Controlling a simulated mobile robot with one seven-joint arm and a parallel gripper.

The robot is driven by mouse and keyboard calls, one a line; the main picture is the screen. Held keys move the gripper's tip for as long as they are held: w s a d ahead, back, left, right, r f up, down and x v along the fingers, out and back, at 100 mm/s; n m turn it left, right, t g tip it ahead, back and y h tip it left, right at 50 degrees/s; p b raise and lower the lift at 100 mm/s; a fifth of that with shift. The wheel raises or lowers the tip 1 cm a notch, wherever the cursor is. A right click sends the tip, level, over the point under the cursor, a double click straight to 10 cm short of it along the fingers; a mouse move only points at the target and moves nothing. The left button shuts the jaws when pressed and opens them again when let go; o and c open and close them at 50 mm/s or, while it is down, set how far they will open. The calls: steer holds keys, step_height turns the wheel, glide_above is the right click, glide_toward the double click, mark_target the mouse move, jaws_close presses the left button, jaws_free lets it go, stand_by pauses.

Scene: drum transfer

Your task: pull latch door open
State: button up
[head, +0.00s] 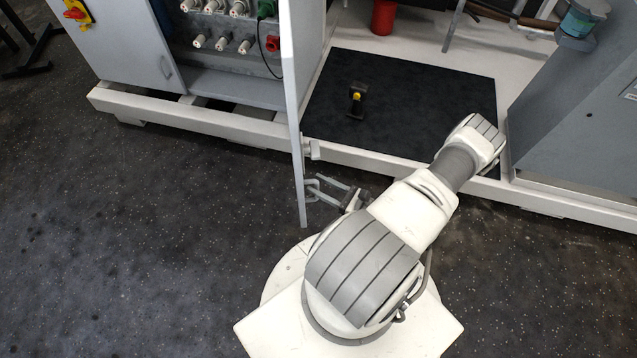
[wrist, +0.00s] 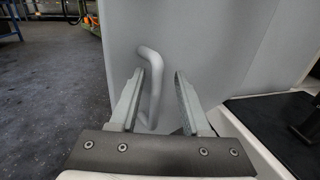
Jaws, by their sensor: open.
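The grey-white latch door (head: 292,100) stands swung out from the cabinet, seen almost edge-on in the head view. Its pale panel (wrist: 215,50) fills the middle of the wrist view. A grey bent-bar handle (head: 310,188) sits low on the door, near its free edge. In the wrist view the handle (wrist: 154,75) shows between my fingers, nearer the left one. My gripper (head: 323,190) is open at the handle, and its fingers (wrist: 159,76) point at the door. I cannot tell whether either finger touches the handle.
A black mat (head: 410,100) with a small black-and-yellow object (head: 356,100) lies inside the white-framed base. A grey cabinet (head: 580,125) stands at the right. A panel with several connectors (head: 225,40) is left of the door. Dark floor (head: 130,230) is clear at the left.

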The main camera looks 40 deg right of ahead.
steer(key=p+v, duration=0.2)
steer(key=v, duration=1.4)
steer(key=shift+s+d, duration=0.2)
steer(key=shift+s, duration=0.05)
steer(key=shift+s, duration=0.1)
